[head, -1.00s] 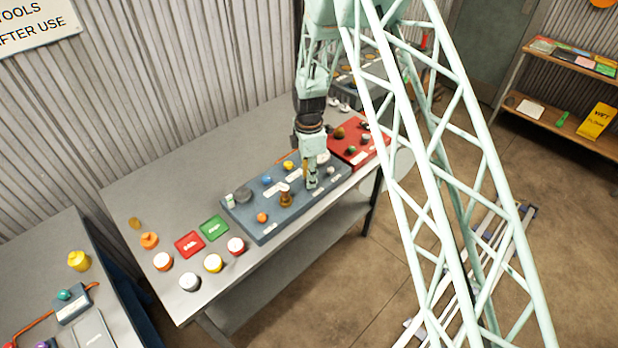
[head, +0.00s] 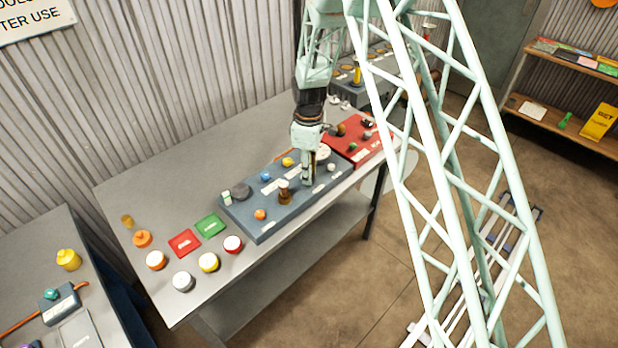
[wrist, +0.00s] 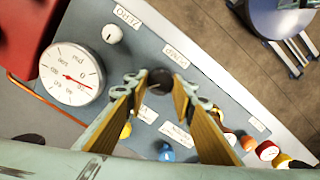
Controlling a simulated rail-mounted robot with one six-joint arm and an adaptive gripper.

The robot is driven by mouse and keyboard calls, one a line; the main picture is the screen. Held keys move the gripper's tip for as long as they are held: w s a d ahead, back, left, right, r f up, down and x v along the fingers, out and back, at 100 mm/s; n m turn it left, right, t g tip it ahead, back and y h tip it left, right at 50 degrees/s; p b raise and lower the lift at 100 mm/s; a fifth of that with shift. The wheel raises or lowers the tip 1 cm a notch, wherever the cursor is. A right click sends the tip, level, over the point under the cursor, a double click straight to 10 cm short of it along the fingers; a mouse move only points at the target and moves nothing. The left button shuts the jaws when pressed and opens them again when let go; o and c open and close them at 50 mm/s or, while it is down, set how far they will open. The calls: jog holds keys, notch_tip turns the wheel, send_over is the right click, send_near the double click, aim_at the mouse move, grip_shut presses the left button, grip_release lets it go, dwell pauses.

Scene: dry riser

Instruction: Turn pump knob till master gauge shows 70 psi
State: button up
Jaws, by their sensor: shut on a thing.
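My gripper (wrist: 158,88) points down at the blue-grey panel (head: 262,229). Its yellow-padded fingers are closed around the dark pump knob (wrist: 160,77), beside the PUMP label (wrist: 176,56). In the head view my gripper (head: 308,182) hides that knob. The round white master gauge (wrist: 72,74) lies left of the fingers in the wrist view, upside down. Its red needle points right and slightly down in the picture, near the small numbers; I cannot read the exact value. In the head view the gauge (head: 323,152) is partly hidden behind my gripper.
A white knob (wrist: 113,34) sits by the ZERO label (wrist: 127,16). A brown peg-like knob (head: 285,196) stands close to my gripper. A red panel (head: 358,150) adjoins on the right. Several coloured caps and red and green plates (head: 209,225) lie on the bench's left.

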jog(key=m+b, duration=0.3)
jog(key=m, duration=0.3)
jog(key=shift+f, duration=0.1)
jog(key=m+b, duration=0.2)
jog(key=m, duration=0.3)
jog(key=shift+w+m, duration=0.1)
jog(key=shift+m, duration=0.2)
jog(key=m+b, duration=0.2)
jog(key=m, duration=0.4)
jog(key=shift+d, duration=0.1)
jog(key=m+b, duration=0.1)
jog(key=m, duration=0.4)
jog(key=shift+m, duration=0.4)
jog(key=o, duration=0.8)
jog(key=shift+o, duration=0.2)
jog(key=shift+r, duration=0.2)
